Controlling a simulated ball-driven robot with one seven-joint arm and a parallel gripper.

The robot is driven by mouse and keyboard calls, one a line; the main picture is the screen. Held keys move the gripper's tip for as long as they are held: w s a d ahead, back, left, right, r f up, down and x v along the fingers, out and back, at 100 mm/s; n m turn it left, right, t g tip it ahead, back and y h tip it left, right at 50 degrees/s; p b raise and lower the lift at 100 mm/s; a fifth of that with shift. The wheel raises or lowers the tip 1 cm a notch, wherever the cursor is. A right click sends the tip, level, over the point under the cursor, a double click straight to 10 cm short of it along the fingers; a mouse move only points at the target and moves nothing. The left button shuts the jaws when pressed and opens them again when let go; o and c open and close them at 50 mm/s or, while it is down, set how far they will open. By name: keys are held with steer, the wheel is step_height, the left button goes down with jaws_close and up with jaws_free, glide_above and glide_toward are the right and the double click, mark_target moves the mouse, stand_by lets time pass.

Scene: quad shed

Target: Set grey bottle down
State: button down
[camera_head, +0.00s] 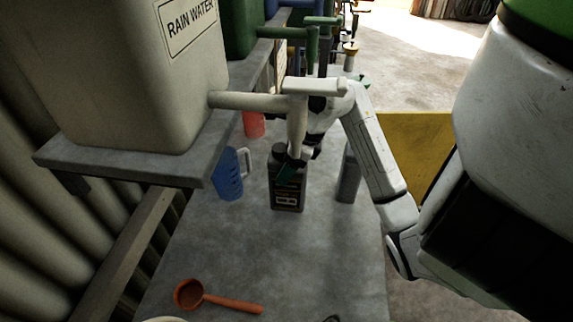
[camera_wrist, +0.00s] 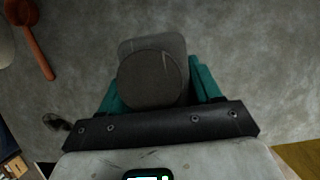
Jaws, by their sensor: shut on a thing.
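The grey bottle (camera_head: 287,198), dark with a pale printed label, is upright over the grey bench top (camera_head: 255,265). My gripper (camera_head: 288,172) has its teal fingers closed on it at the upper body. In the wrist view the bottle's round grey cap (camera_wrist: 152,80) shows from above, between the two teal fingers (camera_wrist: 155,98). The bottle's base is at or just above the bench; I cannot tell if it touches. The tap above hides part of my gripper and wrist.
A blue jug (camera_head: 229,176) stands left of the bottle, and another grey bottle (camera_head: 348,178) to the right. A red container (camera_head: 254,124) is behind. The rain water tank's tap (camera_head: 297,100) overhangs. An orange ladle (camera_head: 215,298) lies in front; the bench between is clear.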

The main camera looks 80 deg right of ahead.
steer(key=shift+f, duration=0.1)
steer(key=shift+c, duration=1)
jaws_free()
